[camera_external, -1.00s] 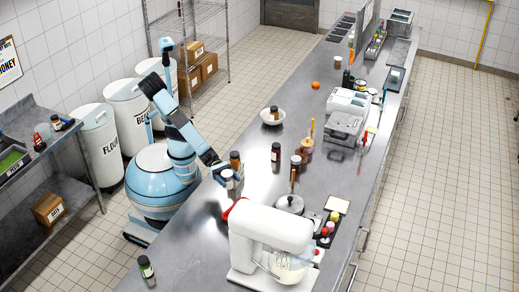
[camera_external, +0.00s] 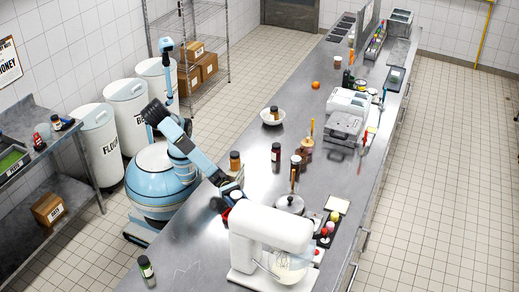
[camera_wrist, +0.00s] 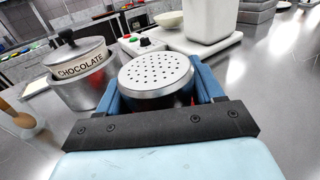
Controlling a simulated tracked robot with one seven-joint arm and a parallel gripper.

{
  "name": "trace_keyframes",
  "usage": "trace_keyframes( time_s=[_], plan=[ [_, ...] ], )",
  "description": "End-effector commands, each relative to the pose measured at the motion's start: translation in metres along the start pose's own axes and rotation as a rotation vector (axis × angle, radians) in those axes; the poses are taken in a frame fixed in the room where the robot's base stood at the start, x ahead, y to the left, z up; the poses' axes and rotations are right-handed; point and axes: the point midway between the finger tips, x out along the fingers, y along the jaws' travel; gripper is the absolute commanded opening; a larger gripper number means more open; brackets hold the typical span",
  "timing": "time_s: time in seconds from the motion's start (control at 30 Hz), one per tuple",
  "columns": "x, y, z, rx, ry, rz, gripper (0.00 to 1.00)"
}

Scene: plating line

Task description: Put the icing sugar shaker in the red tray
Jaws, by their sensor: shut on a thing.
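The icing sugar shaker (camera_wrist: 156,73), with a round perforated metal lid, stands between the blue fingers of my gripper (camera_wrist: 158,92) in the wrist view. My gripper is shut on it. In the external view my gripper (camera_external: 230,198) is low over the counter, just behind the white mixer. The red tray (camera_external: 226,214) shows there only as a small red patch beside the mixer head, mostly hidden. A little red also shows beside the shaker in the wrist view. I cannot tell whether the shaker touches the tray.
The white mixer (camera_external: 268,232) stands close to my gripper. A lidded pot marked CHOCOLATE (camera_wrist: 80,72) is to the left in the wrist view. Brown-topped jars (camera_external: 235,161) and dark bottles (camera_external: 276,152) stand farther along the counter. A green-labelled jar (camera_external: 146,268) is near the front.

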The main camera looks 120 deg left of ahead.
Motion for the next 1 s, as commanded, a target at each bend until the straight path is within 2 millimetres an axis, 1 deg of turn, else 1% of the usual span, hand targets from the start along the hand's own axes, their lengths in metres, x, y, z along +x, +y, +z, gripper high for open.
trace_keyframes(
  time_s=[0.03,0.1,0.37,0.83,0.97,1.0],
  plan=[
    [0.0,0.001,-0.007,0.002,0.002,0.002,0.31],
    [0.0,0.001,-0.012,0.001,0.0,0.0,0.31],
    [0.0,0.0,-0.013,0.0,-0.001,0.0,0.31],
    [0.0,0.0,-0.024,0.0,-0.001,0.0,0.31],
    [0.0,0.0,-0.024,-0.001,-0.002,0.0,0.31],
    [0.0,0.0,-0.025,-0.001,-0.001,0.0,0.7]
  ],
)
